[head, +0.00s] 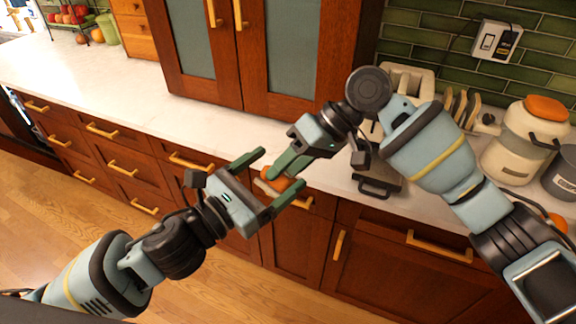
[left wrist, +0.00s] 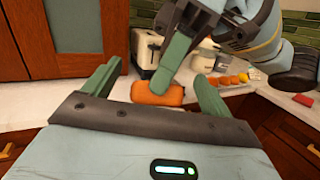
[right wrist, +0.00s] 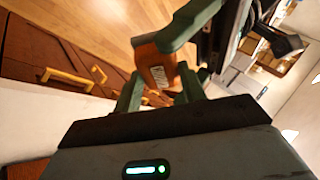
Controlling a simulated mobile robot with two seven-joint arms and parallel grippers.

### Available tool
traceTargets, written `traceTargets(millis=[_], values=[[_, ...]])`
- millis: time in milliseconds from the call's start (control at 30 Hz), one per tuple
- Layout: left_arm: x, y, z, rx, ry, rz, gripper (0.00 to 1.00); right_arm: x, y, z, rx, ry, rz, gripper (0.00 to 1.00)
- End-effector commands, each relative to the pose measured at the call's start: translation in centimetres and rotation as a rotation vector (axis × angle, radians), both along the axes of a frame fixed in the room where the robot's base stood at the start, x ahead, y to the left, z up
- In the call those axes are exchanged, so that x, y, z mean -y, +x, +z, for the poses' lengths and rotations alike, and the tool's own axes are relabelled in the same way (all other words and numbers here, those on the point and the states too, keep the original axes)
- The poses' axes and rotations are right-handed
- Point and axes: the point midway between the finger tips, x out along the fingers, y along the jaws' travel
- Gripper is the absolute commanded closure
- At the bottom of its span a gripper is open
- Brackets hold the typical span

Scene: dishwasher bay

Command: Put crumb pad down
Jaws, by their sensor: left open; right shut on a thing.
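The orange crumb pad (head: 277,181) is at the front edge of the white counter, partly hidden by the grippers. It also shows in the left wrist view (left wrist: 158,92) and in the right wrist view (right wrist: 158,70). My right gripper (head: 280,172) is shut on the pad and comes from above and behind it. My left gripper (head: 283,168) is open, with its two fingers spread on either side of the pad. I cannot tell whether a left finger touches the pad.
A cream toaster (head: 408,84) stands at the back, with a rack of slices (head: 462,106) to its right. A lidded jar (head: 515,140) and a dark pot (head: 562,175) stand at the far right. The white counter (head: 110,85) is clear on the left. Wooden drawers line its front.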

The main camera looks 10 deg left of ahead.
Motion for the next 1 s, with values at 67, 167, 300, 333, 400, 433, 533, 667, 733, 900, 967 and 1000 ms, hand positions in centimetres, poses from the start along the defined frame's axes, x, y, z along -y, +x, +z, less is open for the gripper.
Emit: traceTargets(millis=[67, 167, 300, 333, 400, 433, 533, 667, 733, 900, 967, 1000], values=[[-0.7, -0.8, -0.2, -0.004, 0.002, 0.001, 0.15, 0.0, 0.0, 0.0, 0.000, 0.000, 0.000, 0.84], [-1.7, -2.1, -0.4, -0.005, 0.004, -0.001, 0.15, 0.0, 0.0, 0.0, 0.000, 0.000, 0.000, 0.84], [-3.1, -3.7, -0.7, -0.004, 0.002, 0.000, 0.15, 0.0, 0.0, 0.0, 0.000, 0.000, 0.000, 0.84], [-3.4, -4.1, -0.8, -0.005, 0.003, -0.001, 0.15, 0.0, 0.0, 0.0, 0.000, 0.000, 0.000, 0.84], [-3.9, -4.7, -0.8, -0.004, 0.001, 0.000, 0.15, 0.0, 0.0, 0.0, 0.000, 0.000, 0.000, 0.84], [-4.2, -5.0, -0.9, -0.004, 0.001, 0.000, 0.15, 0.0, 0.0, 0.0, 0.000, 0.000, 0.000, 0.84], [-5.0, -5.9, -1.0, -0.004, 0.001, 0.000, 0.15, 0.0, 0.0, 0.0, 0.000, 0.000, 0.000, 0.84], [-5.8, -6.9, -1.1, -0.004, 0.001, 0.000, 0.15, 0.0, 0.0, 0.0, 0.000, 0.000, 0.000, 0.84], [-6.2, -7.4, -1.2, -0.005, -0.001, 0.001, 0.15, 0.0, 0.0, 0.0, 0.000, 0.000, 0.000, 0.84], [-6.9, -8.2, -1.2, -0.002, -0.001, 0.001, 0.15, 0.0, 0.0, 0.0, 0.000, 0.000, 0.000, 0.84], [-7.0, -8.4, -1.3, -0.003, 0.000, -0.001, 0.15, 0.0, 0.0, 0.0, 0.000, 0.000, 0.000, 0.84], [-7.1, -8.5, -1.3, -0.001, 0.000, -0.001, 0.15, 0.0, 0.0, 0.0, 0.000, 0.000, 0.000, 0.84]])
